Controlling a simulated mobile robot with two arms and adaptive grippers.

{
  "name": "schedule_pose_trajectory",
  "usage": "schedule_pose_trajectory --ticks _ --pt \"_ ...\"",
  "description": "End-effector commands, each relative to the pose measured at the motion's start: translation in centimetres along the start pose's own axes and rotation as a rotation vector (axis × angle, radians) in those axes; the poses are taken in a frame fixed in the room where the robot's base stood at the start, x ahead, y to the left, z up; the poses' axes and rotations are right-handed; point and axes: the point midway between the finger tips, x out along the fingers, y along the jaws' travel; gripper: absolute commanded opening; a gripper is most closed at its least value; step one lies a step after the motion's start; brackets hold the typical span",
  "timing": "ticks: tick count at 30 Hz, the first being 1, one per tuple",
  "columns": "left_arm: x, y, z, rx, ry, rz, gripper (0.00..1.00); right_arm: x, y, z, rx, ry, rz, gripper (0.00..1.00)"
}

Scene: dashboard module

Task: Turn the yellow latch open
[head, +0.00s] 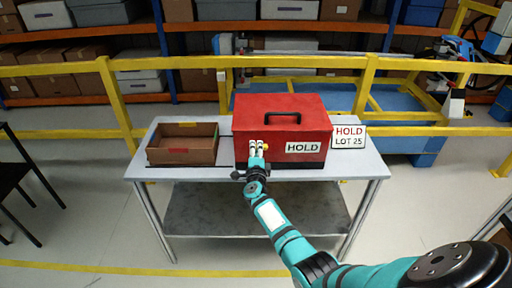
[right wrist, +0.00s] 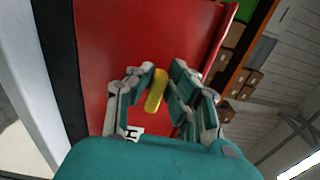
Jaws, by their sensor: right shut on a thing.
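A red toolbox (head: 312,122) with a black handle stands on a light grey table. The yellow latch (head: 266,147) shows as a small spot on its front, partly hidden by my right gripper (head: 258,149). In the right wrist view, the yellow latch (right wrist: 155,91) is a short bar, slightly tilted, against the red front. The fingers of my right gripper (right wrist: 158,87) are on both sides of it, shut on it. My left gripper is not in view.
An open brown box (head: 155,154) stands on the table (head: 225,172) left of the toolbox. A "HOLD" label (head: 303,147) is on the toolbox front, and a "HOLD LOT 25" sign (head: 349,137) is to its right. Yellow railings (head: 180,65) run behind the table.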

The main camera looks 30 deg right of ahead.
Motion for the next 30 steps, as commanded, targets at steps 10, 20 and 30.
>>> schedule_pose_trajectory --ticks 10,20,30 --pt "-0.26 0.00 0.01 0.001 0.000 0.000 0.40 -0.07 0.30 0.10 -0.077 -0.003 0.003 0.00" --pt "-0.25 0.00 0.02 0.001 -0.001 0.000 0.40 -0.08 0.35 0.09 -0.083 -0.003 0.003 0.00" --pt "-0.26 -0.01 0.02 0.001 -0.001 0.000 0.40 -0.04 0.25 0.05 -0.081 -0.001 0.002 0.38"
